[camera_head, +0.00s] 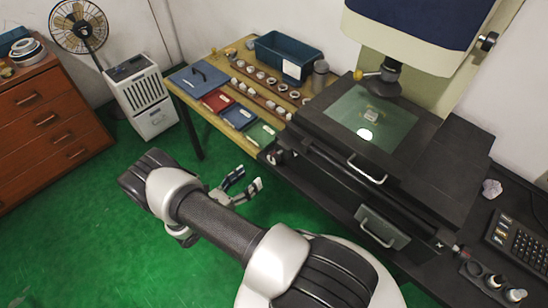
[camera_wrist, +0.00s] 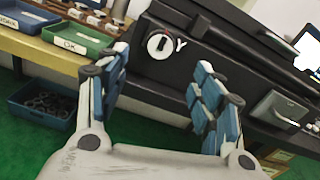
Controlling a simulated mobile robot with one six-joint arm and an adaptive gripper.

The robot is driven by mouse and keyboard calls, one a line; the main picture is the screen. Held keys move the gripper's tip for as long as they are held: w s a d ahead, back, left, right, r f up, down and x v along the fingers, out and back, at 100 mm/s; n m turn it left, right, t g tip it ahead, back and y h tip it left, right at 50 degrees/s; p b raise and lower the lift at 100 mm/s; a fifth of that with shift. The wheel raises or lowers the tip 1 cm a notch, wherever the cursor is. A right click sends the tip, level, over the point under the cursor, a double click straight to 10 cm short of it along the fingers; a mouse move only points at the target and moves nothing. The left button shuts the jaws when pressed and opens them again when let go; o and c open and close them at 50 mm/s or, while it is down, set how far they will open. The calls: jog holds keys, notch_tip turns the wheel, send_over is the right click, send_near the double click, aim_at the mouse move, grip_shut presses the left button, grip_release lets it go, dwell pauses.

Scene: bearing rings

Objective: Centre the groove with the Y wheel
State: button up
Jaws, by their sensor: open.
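The Y wheel (camera_wrist: 161,44) is a pale round knob with a dark and red centre, beside a white letter Y on the machine's dark front. In the head view the wheel (camera_head: 273,157) sits at the left front corner of the measuring machine. My gripper (camera_head: 249,179) is open and empty, in front of and below the wheel. In the wrist view the wheel shows between the spread fingers of my gripper (camera_wrist: 165,62), farther off and not touched. A small pale part (camera_head: 376,116) lies on the glass stage (camera_head: 348,107); its groove is too small to make out.
A wooden table (camera_head: 221,57) with trays and rows of rings stands left of the machine. A green OK tray (camera_wrist: 76,40) is near its edge, above a blue bin (camera_wrist: 30,109) of dark rings. Green floor is free.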

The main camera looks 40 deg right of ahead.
aim_at(274, 158)
jog(key=d, duration=0.4)
jog(key=d+b, duration=0.1)
jog(key=d, duration=0.3)
jog(key=w+d, duration=0.1)
jog(key=d, duration=0.4)
jog(key=shift+d, duration=0.1)
jog(key=shift+c, duration=0.2)
jog(key=c, duration=1)
jog(key=shift+c, duration=0.2)
jog(key=shift+m+b, duration=0.4)
jog(key=shift+m+b, duration=0.8)
jog(key=shift+m, duration=1.6)
jog(key=o, duration=1.1)
